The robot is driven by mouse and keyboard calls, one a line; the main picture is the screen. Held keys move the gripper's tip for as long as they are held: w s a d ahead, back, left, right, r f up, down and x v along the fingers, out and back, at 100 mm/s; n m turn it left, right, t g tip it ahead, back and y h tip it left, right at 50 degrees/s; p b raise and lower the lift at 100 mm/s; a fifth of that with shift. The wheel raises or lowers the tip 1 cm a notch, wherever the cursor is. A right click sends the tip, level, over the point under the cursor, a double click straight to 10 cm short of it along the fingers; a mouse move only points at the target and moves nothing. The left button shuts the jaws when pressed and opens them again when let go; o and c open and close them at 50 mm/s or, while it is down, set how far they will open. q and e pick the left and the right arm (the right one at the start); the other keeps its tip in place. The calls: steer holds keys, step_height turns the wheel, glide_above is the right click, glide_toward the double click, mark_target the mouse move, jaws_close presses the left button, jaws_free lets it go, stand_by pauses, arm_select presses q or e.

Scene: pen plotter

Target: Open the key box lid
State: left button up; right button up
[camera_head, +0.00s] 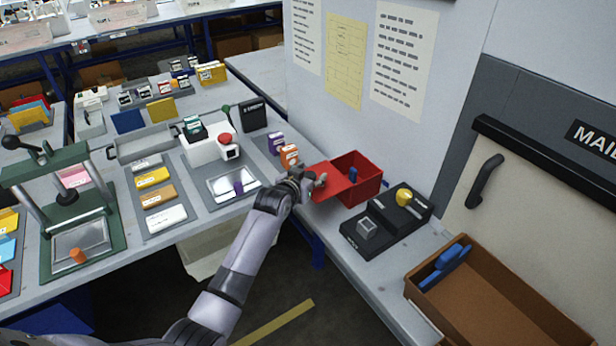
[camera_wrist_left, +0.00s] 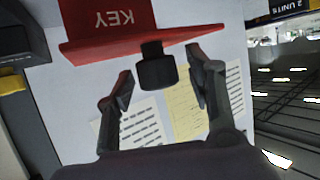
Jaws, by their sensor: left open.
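The red key box (camera_head: 368,184) stands on the grey bench by the wall, and its inside shows with a small blue item (camera_head: 353,174) in it. Its flat red lid (camera_head: 338,190) reaches out past the box's left side; I cannot tell how it is joined. In the left wrist view the box face (camera_wrist_left: 105,16) reads KEY upside down, with the lid (camera_wrist_left: 110,47) edge-on. A dark knob (camera_wrist_left: 157,66) stands on the lid. My left gripper (camera_head: 312,183) is open, its fingers either side of the knob with visible gaps. My right gripper is not in view.
A black device with a yellow knob (camera_head: 404,196) stands right of the box. A brown tray (camera_head: 500,300) holds a blue item at the lower right. Orange and purple boxes (camera_head: 289,156) stand close behind my left gripper. The wall carries paper sheets (camera_head: 404,55).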

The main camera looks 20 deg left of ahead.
arm_select(q)
steer(key=shift+s+a+r, duration=0.1)
steer(key=shift+s+r, duration=0.05)
steer(key=shift+s, duration=0.3)
steer(key=v, duration=1.1)
steer(key=s+f+g+b, duration=0.15)
steer(key=s+f, duration=0.35)
steer(key=f, duration=0.8)
steer(key=s+f+g+b, duration=0.1)
steer(key=s+f+g, duration=0.3)
steer(key=f, duration=0.8)
steer(key=s+f+g+b, duration=0.1)
steer(key=s+f, duration=0.5)
steer(key=f, duration=0.7)
steer(key=s+f+g, duration=0.2)
steer(key=s+f, duration=0.5)
steer(key=s, duration=0.5)
steer(key=s+f+m+g+b, duration=0.1)
steer(key=s+f+g, duration=0.1)
steer(key=s+f, duration=0.5)
steer(key=s+f+g+y+b, duration=0.1)
steer(key=s+f, duration=0.7)
steer(key=s, duration=1)
steer(key=shift+s+m+g, duration=0.2)
steer(key=shift+m+g, duration=0.1)
steer(key=shift+g, duration=0.15)
